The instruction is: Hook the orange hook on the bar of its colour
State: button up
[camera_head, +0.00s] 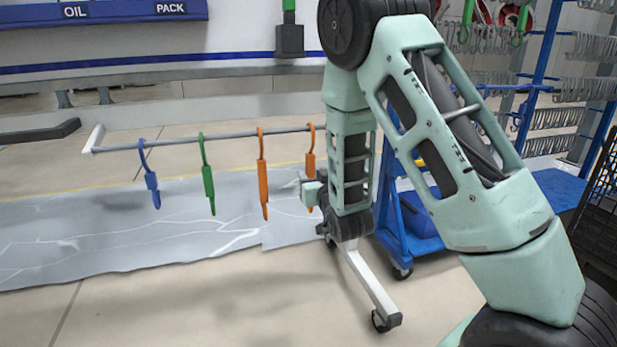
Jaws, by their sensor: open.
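Two orange hooks hang from a grey horizontal bar (230,134) on a wheeled rack. One orange hook (263,175) hangs clear of my arm. The other orange hook (310,150) hangs further right, beside my gripper (307,180). My gripper is open at its lower part; my wrist partly hides the contact, so I cannot tell whether the fingers touch it. A blue hook (150,178) and a green hook (207,178) hang further left on the same bar. I cannot make out an orange-coloured bar in this view.
A dark block with a green top (289,38) hangs at the upper middle. A blue cart (405,225) stands behind my arm. Wire racks with metal hooks (590,90) stand at right.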

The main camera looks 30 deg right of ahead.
aim_at(311, 172)
jog(key=shift+b+x, duration=0.6)
jog(key=shift+x, duration=1.9)
grip_shut()
jog(key=shift+a, duration=0.1)
